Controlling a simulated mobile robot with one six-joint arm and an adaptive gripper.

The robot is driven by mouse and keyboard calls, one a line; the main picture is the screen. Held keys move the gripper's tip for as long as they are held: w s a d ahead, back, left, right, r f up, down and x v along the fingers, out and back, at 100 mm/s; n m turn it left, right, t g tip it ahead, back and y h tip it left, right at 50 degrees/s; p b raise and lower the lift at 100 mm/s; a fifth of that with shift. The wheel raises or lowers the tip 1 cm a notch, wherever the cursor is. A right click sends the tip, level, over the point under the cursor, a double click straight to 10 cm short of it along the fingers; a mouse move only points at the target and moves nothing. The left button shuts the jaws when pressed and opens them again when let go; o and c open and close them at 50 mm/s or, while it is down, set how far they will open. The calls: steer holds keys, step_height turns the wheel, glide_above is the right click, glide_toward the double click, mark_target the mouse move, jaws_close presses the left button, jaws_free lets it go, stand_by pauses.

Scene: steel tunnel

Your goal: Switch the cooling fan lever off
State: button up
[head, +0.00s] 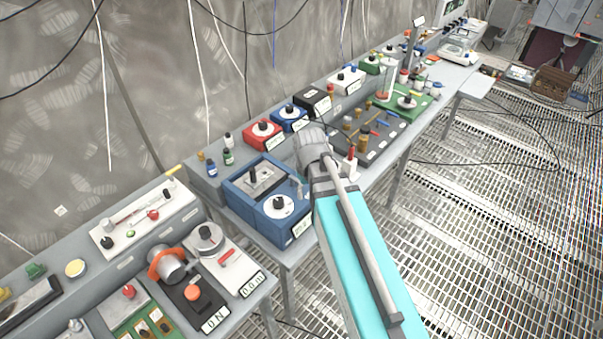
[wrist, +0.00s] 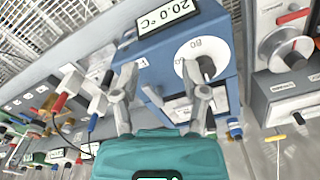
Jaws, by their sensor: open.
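No lever here carries a label that I can read as cooling fan. My gripper (wrist: 162,88) is open and empty in the wrist view, its two fingers spread in front of a blue box (wrist: 155,65). The box has a white round dial (wrist: 203,62) with a dark knob and a display reading 20.0 °C. I cannot tell whether a fingertip touches it. In the head view the blue box (head: 262,232) stands beside the end of my arm, and the gripper is mostly hidden there. A red lever (head: 226,257) lies on a white plate left of it.
Red (head: 262,135) and other coloured boxes stand behind. A dark tray (head: 365,148) with handles lies right. The grated floor (head: 480,220) is largely open.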

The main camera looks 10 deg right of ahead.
steer(key=w+r+n+p, duration=0.5)
steer(key=w+r+p, duration=0.1)
steer(key=w, duration=0.5)
steer(key=shift+r+n, duration=0.3)
steer(key=shift+r, duration=0.5)
steer(key=shift+w+f, duration=0.1)
steer(key=shift+f, duration=0.1)
step_height(320, 180, down, 13)
steer(key=b, duration=1.3)
steer(key=shift+f, duration=0.2)
jaws_close()
